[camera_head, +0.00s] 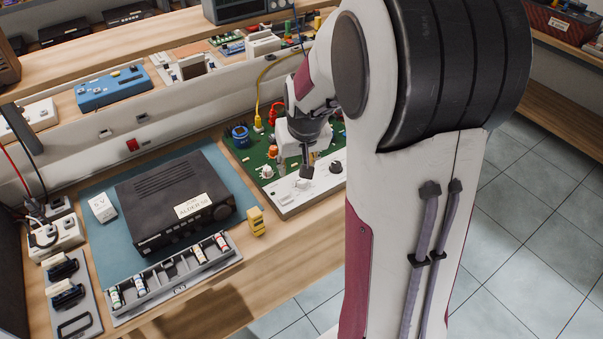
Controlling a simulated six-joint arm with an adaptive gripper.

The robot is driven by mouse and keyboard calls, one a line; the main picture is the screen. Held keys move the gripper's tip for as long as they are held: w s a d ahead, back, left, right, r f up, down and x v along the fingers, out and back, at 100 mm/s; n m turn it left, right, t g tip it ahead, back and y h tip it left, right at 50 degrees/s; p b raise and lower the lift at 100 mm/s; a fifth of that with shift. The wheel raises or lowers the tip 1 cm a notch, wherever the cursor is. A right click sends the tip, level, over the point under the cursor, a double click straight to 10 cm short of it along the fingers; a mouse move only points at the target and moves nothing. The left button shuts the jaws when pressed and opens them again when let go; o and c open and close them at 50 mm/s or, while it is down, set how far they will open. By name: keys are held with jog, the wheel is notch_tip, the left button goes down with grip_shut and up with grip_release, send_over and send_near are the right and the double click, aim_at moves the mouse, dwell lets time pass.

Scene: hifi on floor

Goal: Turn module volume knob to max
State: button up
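The module is a green circuit board (257,158) with a pale front panel (290,196), lying on the bench right of the black hifi box. A round black knob (336,167) stands on the panel's right part. I cannot read its label or setting. My gripper (303,165) points down over the front of the board, just left of that knob and apart from it in the picture. A dark piece at its lower end may be a fingertip or another knob. Whether its fingers are open or shut is too small to tell. My arm hides the board's right side.
A black hifi unit (165,195) sits on a blue mat (99,236), left of the board. A small yellow object (256,221) stands between them. A grey tray (229,257) with small bottles lies in front.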

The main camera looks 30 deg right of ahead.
jog(key=f+n, duration=0.1)
jog(key=n, duration=0.3)
jog(key=w+a+f+n+g, duration=0.1)
jog(key=n, duration=0.3)
jog(key=w+a+f+n+h, duration=0.1)
jog(key=n, duration=0.3)
jog(key=shift+w+a+f+g, duration=0.1)
jog(key=shift+a+f+g, duration=0.1)
jog(key=shift+a+g, duration=0.1)
jog(key=n, duration=0.4)
jog(key=shift+w+d+f+h, duration=0.1)
jog(key=shift+w+d+h, duration=0.05)
jog(key=shift+d+h, duration=0.2)
jog(key=n, duration=0.3)
jog(key=shift+d, duration=0.35)
jog(key=n, duration=0.2)
jog(key=d+n+h, duration=0.1)
jog(key=n, duration=0.2)
jog(key=d+n, duration=0.1)
jog(key=n, duration=0.1)
jog(key=shift+r+g, duration=0.3)
jog(key=shift+r, duration=0.1)
